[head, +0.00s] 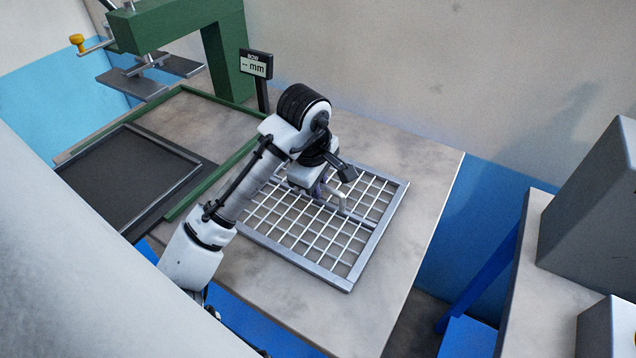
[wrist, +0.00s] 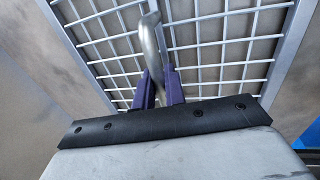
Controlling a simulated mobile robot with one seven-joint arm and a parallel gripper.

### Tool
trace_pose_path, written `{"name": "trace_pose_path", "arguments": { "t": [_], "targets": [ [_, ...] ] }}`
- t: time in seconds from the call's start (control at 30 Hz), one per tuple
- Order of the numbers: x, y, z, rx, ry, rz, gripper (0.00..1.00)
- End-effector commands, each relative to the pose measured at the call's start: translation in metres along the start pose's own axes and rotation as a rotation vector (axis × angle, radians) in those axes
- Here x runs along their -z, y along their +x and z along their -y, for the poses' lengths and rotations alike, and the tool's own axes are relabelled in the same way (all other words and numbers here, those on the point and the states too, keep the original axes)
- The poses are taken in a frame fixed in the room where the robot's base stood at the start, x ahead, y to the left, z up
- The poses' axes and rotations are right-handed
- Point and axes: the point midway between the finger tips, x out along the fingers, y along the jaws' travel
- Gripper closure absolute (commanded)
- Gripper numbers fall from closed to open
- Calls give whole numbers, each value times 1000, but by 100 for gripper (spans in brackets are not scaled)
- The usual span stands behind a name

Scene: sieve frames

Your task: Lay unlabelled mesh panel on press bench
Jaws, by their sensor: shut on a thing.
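The mesh panel (head: 368,243), a grey square frame with a white wire grid, lies flat on or just above the bench top (head: 400,310); I cannot tell if it touches. A raised metal handle (head: 343,200) stands at its middle. My gripper (head: 322,193) is over the middle of the panel, partly hidden by my wrist. In the wrist view the purple fingers (wrist: 159,85) are shut on the handle (wrist: 153,45), with the grid (wrist: 215,55) around and beneath. I see no label on the visible part of the panel.
A green press (head: 228,60) stands at the back left, with a small display (head: 256,65) reading "-- mm". A dark tray (head: 125,180) lies at the left by a green rail. Grey boxes (head: 598,200) stand on another table at the right, across a gap. Bare bench lies in front of the panel.

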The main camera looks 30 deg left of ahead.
Motion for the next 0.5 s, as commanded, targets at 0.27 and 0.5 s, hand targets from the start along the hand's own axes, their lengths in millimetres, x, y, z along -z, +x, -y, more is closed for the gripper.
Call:
{"name": "trace_pose_path", "arguments": {
  "t": [0.27,0.5],
  "targets": [
    [0,-1,0,-1,0,-1,62],
    [0,0,0,1,0,0,62]
  ]
}}
